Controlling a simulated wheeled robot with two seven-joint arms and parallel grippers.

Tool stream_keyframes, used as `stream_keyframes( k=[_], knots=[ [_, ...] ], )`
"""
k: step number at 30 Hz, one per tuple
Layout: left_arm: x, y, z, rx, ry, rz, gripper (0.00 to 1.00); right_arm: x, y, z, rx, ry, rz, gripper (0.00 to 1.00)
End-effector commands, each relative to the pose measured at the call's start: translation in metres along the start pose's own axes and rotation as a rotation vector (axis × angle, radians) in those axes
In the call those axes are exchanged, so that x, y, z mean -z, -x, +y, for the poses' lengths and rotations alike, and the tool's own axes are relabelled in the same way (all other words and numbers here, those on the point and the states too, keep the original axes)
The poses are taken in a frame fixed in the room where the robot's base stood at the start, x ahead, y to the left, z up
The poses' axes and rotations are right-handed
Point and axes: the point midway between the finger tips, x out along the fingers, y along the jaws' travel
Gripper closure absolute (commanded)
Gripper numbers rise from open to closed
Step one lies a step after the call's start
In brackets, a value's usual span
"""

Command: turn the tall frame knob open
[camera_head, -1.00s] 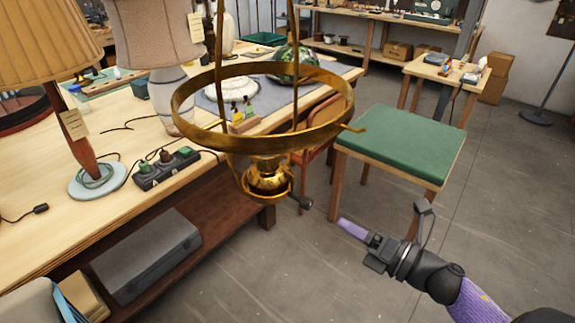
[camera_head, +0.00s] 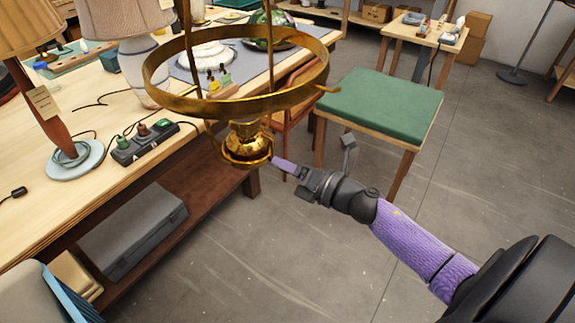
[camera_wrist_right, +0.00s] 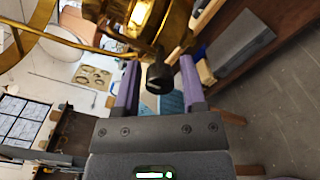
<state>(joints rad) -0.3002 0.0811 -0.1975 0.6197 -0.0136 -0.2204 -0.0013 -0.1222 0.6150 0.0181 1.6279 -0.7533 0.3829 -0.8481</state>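The tall brass frame (camera_head: 240,106), a wide ring on thin upright rods, has a round brass burner (camera_head: 247,143) low in its middle. Its dark knob (camera_wrist_right: 159,76) sticks out from the burner in the right wrist view. In the head view the knob is hidden behind my fingers. My right gripper (camera_head: 280,163) reaches the burner's right side from the lower right. In the wrist view its two purple fingers (camera_wrist_right: 159,82) stand apart on either side of the knob, with a visible gap at the left finger. My left gripper is not in view.
A wooden workbench (camera_head: 75,205) with lamps and a black power strip (camera_head: 145,143) stands left, with a grey case (camera_head: 133,232) on its lower shelf. A green-topped stool (camera_head: 380,105) stands right behind the gripper. The floor (camera_head: 330,260) at lower middle is clear.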

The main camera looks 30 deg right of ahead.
Motion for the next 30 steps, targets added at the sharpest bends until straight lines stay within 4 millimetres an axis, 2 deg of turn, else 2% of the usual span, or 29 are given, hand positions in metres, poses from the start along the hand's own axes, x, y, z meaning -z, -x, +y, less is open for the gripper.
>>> stream_keyframes(
  k=[1,6,7,20,30],
  knots=[
    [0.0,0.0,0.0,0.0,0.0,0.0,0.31,0.0,0.0,0.0,0.0,0.0,0.0,0.59],
    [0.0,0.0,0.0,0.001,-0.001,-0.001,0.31,0.0,0.0,0.0,0.0,0.0,0.0,0.95],
    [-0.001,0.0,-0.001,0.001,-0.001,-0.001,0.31,0.0,0.0,0.0,0.0,0.0,0.0,1.0],
    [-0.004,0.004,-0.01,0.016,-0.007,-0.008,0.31,0.0,0.0,0.001,0.001,-0.056,0.0,1.0],
    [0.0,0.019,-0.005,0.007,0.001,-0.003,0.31,-0.001,0.001,0.002,0.002,-0.316,0.0,1.0]
  ],
)
